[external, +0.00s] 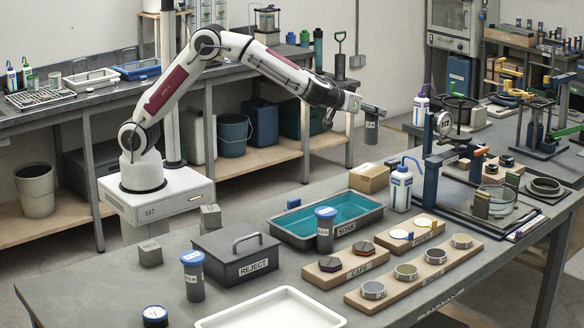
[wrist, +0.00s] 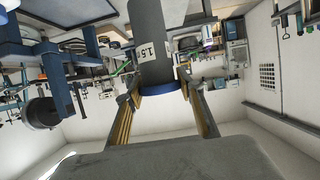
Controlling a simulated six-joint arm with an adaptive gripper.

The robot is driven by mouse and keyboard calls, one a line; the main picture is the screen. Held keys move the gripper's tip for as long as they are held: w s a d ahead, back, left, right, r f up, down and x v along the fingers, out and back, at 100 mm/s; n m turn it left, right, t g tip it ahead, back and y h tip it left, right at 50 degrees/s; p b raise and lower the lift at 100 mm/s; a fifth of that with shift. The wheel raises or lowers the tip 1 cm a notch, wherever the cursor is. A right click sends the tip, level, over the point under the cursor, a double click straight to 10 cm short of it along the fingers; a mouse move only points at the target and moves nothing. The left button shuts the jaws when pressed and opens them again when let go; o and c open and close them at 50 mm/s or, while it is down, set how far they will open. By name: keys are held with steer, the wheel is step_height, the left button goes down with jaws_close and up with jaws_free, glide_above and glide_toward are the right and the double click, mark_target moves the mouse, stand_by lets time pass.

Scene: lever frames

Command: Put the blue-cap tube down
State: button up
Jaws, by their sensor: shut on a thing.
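My gripper (external: 360,105) is raised over the back of the bench, high above the soak tray. It is shut on a dark grey tube (external: 371,131) that hangs upright below it, clear of the bench. In the wrist view the fingers (wrist: 160,93) close around the blue cap end of this tube (wrist: 151,45), and a white label reading about 1.5 shows on its body. Two other blue-capped tubes stand on the bench, one (external: 325,236) in front of the soak tray and one (external: 194,283) left of the reject box.
The teal soak tray (external: 375,213), reject box (external: 236,264), white tray (external: 292,299), and wooden racks (external: 351,272) with discs fill the middle. A blue lever frame (external: 430,172), white bottle (external: 400,188) and cardboard box (external: 369,180) stand behind. Bare bench shows at the front left.

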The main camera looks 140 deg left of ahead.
mark_target(366, 135)
steer(key=shift+f, duration=2.5)
steer(key=shift+f, duration=0.1)
steer(key=shift+f, duration=1.8)
steer(key=shift+f, duration=0.1)
steer(key=o, duration=1.3)
steer(key=shift+d, duration=0.15)
steer(key=v, duration=1.2)
